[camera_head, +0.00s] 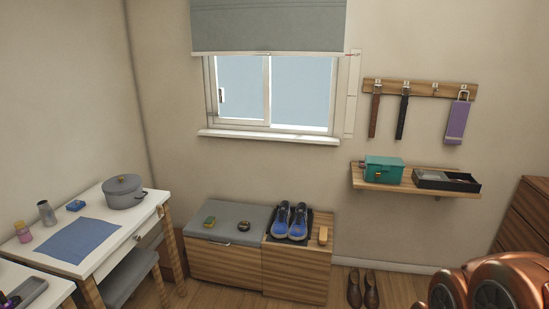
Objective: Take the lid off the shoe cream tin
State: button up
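A small round dark tin (244,226), which looks like the shoe cream tin, sits on the grey cushioned top (230,210) of the low wooden bench. It looks closed, but it is too small to make out the lid's edge. A yellow-green item (209,221) lies a little to its left. My gripper is not in view.
Blue shoes (290,221) stand on a dark mat right of the tin, beside a wooden brush-like item (323,235). A white desk (110,221) with a grey pot (124,191) and a stool (130,277) stand left. Brown shoes (363,289) and a glossy brown rounded object (490,285) are right.

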aim_at(244, 225)
jog(key=u, duration=0.45)
jog(key=i, duration=1.85)
jog(key=u, duration=0.85)
jog(key=i, duration=1.25)
jog(key=u, duration=0.25)
